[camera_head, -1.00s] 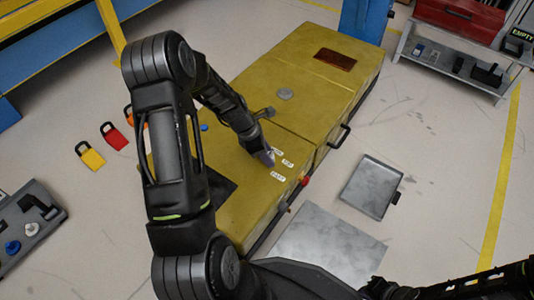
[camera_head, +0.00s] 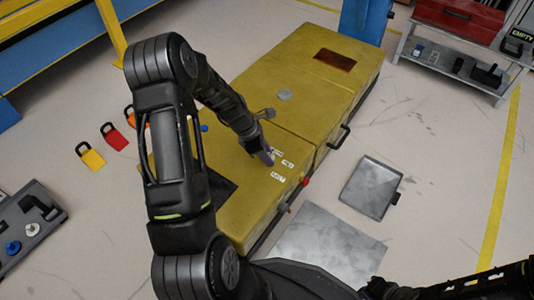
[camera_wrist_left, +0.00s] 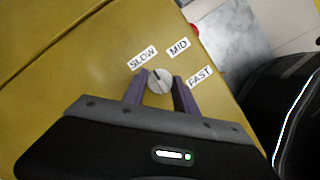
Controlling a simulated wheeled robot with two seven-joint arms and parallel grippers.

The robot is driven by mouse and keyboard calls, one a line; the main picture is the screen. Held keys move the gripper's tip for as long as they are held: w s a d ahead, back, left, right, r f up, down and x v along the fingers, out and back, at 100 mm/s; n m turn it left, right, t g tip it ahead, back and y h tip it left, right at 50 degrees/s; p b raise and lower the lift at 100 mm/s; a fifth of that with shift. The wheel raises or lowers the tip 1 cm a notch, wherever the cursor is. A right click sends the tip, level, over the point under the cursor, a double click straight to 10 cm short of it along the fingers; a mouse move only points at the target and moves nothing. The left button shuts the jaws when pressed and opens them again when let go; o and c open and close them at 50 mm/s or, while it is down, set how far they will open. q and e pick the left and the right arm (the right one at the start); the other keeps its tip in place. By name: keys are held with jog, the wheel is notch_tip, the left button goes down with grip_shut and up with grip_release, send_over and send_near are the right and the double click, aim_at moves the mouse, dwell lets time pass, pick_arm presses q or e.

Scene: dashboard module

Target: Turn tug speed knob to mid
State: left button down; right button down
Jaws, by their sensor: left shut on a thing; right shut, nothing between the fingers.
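The tug speed knob (camera_wrist_left: 159,84) is a small round grey knob on the yellow tug's top. In the left wrist view its dark pointer mark points up and slightly left, between the SLOW label (camera_wrist_left: 142,58) and the MID label (camera_wrist_left: 178,47), nearer SLOW. The FAST label (camera_wrist_left: 200,77) is to its right. My left gripper (camera_wrist_left: 159,92) is shut on the knob, with a purple finger on each side. In the head view my left gripper (camera_head: 267,158) reaches down to the tug beside the labels and hides the knob.
The yellow tug body (camera_head: 300,85) has a red button (camera_head: 305,182) at its right edge. A grey tray (camera_head: 371,187) and a metal plate (camera_head: 325,250) lie on the floor to its right. Red and yellow padlock-shaped tags lie at left.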

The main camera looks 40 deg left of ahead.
pick_arm(q)
jog(key=shift+m, duration=0.3)
jog(key=m+g+p, duration=0.1)
jog(key=m, duration=0.1)
jog(key=shift+w+a+r+m+p, duration=0.1)
jog(key=shift+m+p, duration=0.2)
jog(key=shift+p, duration=0.05)
jog(key=m+g, duration=0.1)
jog(key=m, duration=0.1)
jog(key=shift+m+h+p, duration=0.4)
jog(key=m+g, duration=0.1)
jog(key=m, duration=0.1)
jog(key=shift+w+m, duration=0.1)
jog(key=shift+m, duration=0.2)
jog(key=shift+m+g, duration=0.6)
jog(key=shift+m, duration=0.8)
jog(key=shift+w, duration=0.1)
jog(key=c, duration=1)
grip_release()
jog(key=shift+o, duration=0.2)
